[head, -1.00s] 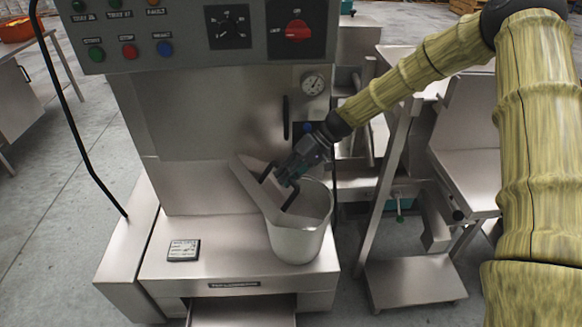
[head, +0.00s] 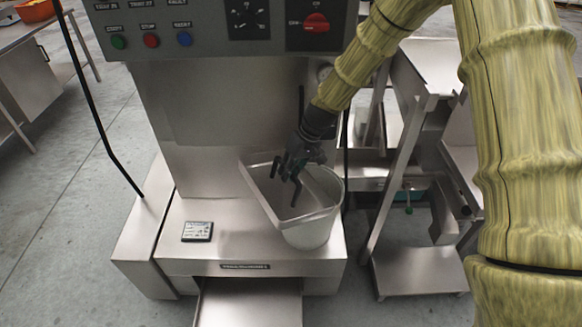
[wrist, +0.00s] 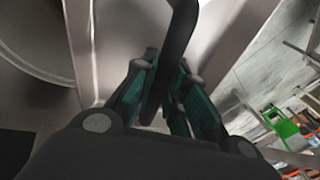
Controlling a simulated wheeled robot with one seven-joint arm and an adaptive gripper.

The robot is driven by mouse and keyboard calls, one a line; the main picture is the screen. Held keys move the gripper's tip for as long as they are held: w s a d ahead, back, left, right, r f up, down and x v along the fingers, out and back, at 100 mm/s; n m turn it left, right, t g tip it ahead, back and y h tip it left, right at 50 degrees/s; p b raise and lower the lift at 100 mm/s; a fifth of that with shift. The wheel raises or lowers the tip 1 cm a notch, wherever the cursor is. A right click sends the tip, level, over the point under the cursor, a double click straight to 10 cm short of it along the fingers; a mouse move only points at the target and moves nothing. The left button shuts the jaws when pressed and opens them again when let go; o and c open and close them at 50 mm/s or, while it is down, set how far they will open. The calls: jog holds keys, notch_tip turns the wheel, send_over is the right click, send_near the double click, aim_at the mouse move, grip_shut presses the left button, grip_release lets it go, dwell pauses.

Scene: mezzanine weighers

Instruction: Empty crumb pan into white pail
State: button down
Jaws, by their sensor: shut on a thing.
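The crumb pan (head: 262,190) is a shallow metal pan with a dark bar handle, tilted over the mouth of the pail. My gripper (head: 292,170) is shut on the handle, and the handle (wrist: 177,50) also shows between the fingers in the wrist view. The white pail (head: 310,232) stands upright on the machine's low metal ledge. The pan and gripper hide part of its mouth. I cannot see any crumbs, nor tell whether the pan touches the pail's rim.
The machine's control panel (head: 220,30) overhangs behind the pail. A small dark label plate (head: 197,231) lies on the ledge (head: 240,245) to the pail's left. A metal frame stand (head: 420,275) is close on the right. An open drawer or tray (head: 248,305) juts out below.

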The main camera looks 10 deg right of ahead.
jog(key=shift+s+a+r+t+h+p, duration=0.1)
jog(key=shift+a+t+h+p, duration=0.1)
jog(key=shift+a+h+p, duration=0.3)
jog(key=shift+s+a+r+t+h+p, duration=0.1)
jog(key=shift+a+t+h+p, duration=0.1)
jog(key=shift+h+p, duration=0.5)
jog(key=shift+a+h, duration=0.2)
jog(key=shift+h, duration=0.3)
